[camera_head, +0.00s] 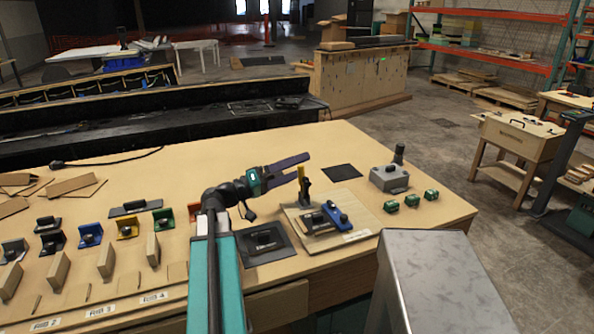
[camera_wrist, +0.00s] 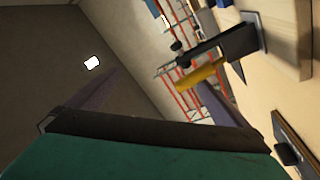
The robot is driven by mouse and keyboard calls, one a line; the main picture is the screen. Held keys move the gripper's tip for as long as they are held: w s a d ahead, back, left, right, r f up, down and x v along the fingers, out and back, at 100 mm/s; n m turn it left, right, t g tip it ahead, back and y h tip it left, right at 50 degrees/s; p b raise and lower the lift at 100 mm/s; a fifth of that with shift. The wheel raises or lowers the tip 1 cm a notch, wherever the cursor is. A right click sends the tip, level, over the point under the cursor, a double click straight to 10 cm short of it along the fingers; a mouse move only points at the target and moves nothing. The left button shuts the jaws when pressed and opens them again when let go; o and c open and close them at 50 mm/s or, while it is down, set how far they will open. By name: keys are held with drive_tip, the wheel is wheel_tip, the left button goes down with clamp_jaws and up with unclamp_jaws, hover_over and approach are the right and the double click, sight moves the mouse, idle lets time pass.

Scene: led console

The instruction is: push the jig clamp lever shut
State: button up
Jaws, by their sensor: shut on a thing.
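The jig (camera_head: 352,236) is a light wooden board on the bench, carrying a blue part (camera_head: 336,214) and dark parts. Its clamp lever (camera_head: 301,174) stands upright at the board's back left, with a yellow grip on a black base. The exact contact is hard to see.
A dark plate (camera_head: 262,245) with a black part lies left of the jig. A grey box with a knob (camera_head: 389,178) and several small green blocks (camera_head: 411,201) are to the right. A dark square (camera_head: 341,172) lies behind. Several coloured holders fill the left bench.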

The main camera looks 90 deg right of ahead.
drive_tip(key=shift+w+a+r+y, duration=0.15)
drive_tip(key=shift+w+a+y, duration=0.15)
drive_tip(key=shift+w+a, duration=0.3)
drive_tip(key=shift+c, duration=1)
drive_tip(key=shift+w+b, duration=0.35)
drive_tip(key=shift+c, duration=1.4)
drive_tip(key=shift+w+a+r, duration=0.15)
drive_tip(key=shift+w+a, duration=0.05)
drive_tip(key=c, duration=0.7)
drive_tip(key=shift+w+a+b, duration=0.2)
drive_tip(key=shift+w+b, duration=0.35)
drive_tip(key=shift+w, duration=1.6)
drive_tip(key=shift+w+a+b, duration=0.25)
drive_tip(key=shift+w+b, duration=0.3)
drive_tip(key=shift+w, duration=1.6)
drive_tip(key=shift+w+a+b, duration=0.2)
drive_tip(key=shift+w+b, duration=0.35)
drive_tip(key=shift+w, duration=1.6)
drive_tip(key=shift+c, duration=0.2)
